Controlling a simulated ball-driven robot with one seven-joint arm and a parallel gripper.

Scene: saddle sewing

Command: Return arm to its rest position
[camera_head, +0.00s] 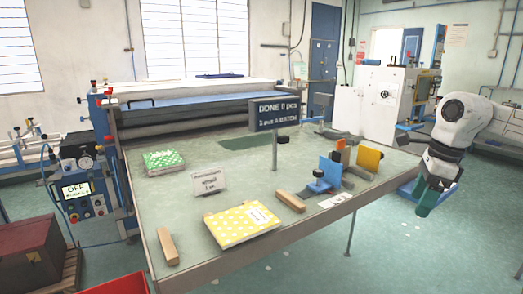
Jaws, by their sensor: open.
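My gripper (426,205) hangs at the right end of my white and black arm, pointing down. It is beyond the right edge of the work table (140,215), over the floor and apart from the table. Its dark green fingers look open and I see nothing held in them. The gap between the fingers is hard to make out at this angle.
On the table lie a yellow dotted pad (235,226), a green pad (164,160), wooden blocks (167,246) and a blue and orange fixture (335,172). A sign (274,114) stands mid-table. White machines (385,95) stand behind. The floor right of the table is mostly clear.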

